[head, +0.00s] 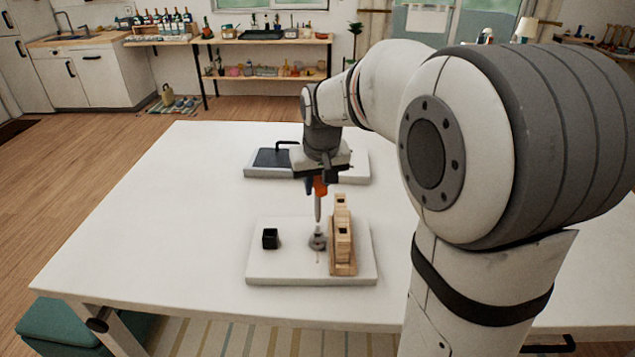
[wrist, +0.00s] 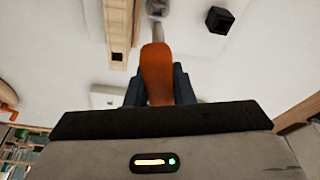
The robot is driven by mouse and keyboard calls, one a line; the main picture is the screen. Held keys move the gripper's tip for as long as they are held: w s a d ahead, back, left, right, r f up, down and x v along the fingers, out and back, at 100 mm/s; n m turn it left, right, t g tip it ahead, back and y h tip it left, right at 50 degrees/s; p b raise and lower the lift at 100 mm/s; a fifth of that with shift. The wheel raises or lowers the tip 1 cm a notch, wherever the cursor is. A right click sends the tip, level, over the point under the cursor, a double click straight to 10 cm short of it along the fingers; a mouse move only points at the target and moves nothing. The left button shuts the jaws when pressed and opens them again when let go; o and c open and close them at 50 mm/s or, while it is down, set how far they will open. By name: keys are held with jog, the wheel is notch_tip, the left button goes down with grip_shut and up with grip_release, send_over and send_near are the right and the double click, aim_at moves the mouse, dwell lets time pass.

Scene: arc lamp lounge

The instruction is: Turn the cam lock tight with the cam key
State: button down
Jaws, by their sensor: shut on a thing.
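My gripper (head: 318,186) is shut on the orange handle of the cam key (head: 317,204), which hangs upright with its metal shaft pointing down. In the wrist view the orange handle (wrist: 156,72) sits between the dark fingers (wrist: 156,86). The cam lock (head: 317,241) is a small round grey metal piece on the white board. The key's tip is at or just above it; I cannot tell whether it is seated. In the wrist view the lock (wrist: 157,8) is partly cut off at the top edge.
The white board (head: 285,273) also bears a wooden block piece (head: 342,240) close right of the lock and a small black cup (head: 270,238) to the left. Behind, a second board (head: 357,170) holds a dark tray (head: 272,158). The white table (head: 170,220) is clear at left.

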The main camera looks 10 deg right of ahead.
jog(key=n+y, duration=0.1)
jog(key=n, duration=0.3)
jog(key=n+y+b, duration=0.1)
jog(key=n, duration=0.3)
jog(key=shift+a+g, duration=0.15)
jog(key=shift+g, duration=0.25)
jog(key=n, duration=0.3)
jog(key=n+g+b, duration=0.1)
jog(key=n, duration=0.2)
jog(key=shift+s+a+y, duration=0.15)
jog(key=shift+s+y, duration=0.05)
jog(key=shift+y, duration=0.2)
jog(key=shift+f+n+g, duration=0.2)
jog(key=shift+n+g, duration=0.1)
jog(key=shift+n, duration=0.3)
jog(key=shift+f+b, duration=1.6)
jog(key=shift+f, duration=0.1)
jog(key=shift+f+b, duration=1)
jog(key=m+t, duration=0.1)
jog(key=m, duration=0.3)
jog(key=shift+b, duration=0.3)
jog(key=shift+w+m, duration=0.1)
jog(key=shift+m, duration=0.2)
